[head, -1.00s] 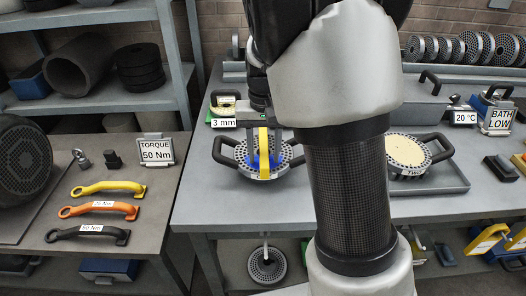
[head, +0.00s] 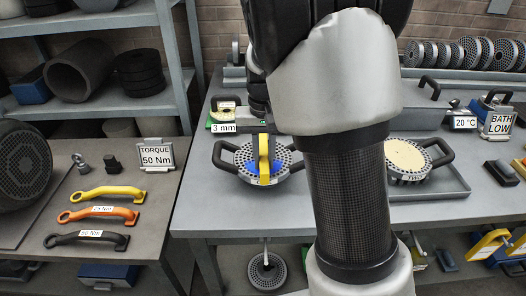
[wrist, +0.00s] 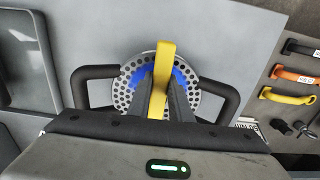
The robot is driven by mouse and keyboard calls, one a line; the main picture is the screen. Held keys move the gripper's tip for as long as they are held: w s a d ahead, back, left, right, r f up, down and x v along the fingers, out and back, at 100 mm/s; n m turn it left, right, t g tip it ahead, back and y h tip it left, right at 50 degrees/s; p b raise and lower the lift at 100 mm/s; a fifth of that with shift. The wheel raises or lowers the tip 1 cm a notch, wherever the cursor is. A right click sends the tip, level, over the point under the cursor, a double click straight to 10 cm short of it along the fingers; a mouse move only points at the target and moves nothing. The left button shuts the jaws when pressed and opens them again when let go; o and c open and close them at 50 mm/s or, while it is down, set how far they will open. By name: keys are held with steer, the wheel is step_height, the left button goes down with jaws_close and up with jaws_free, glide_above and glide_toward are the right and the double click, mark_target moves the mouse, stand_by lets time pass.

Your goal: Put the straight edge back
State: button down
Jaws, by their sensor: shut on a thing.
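A yellow bar, which I take to be the straight edge (head: 264,155), stands over the left perforated die (head: 240,156) on the bench. My gripper (head: 262,132) is shut on it; in the wrist view the two dark fingers of my gripper (wrist: 161,85) close on either side of the yellow bar (wrist: 166,55). The round die (wrist: 125,98) with its two black handles lies below it. Blue patches show on the die face around the bar. I cannot tell whether the bar touches the die.
A second die with a pale face (head: 404,157) sits in a grey tray (head: 455,183) at right. A 3 mm label (head: 223,128) stands behind the left die. Bare bench lies before the left die.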

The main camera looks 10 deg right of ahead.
steer(key=shift+r, duration=0.1)
steer(key=shift+r+p, duration=2.8)
steer(key=shift+r, duration=0.65)
steer(key=f, duration=0.1)
steer(key=f+n, duration=0.1)
steer(key=f, duration=0.1)
steer(key=w+d+f+n, duration=0.1)
steer(key=shift+w+f, duration=0.1)
steer(key=shift+f, duration=0.25)
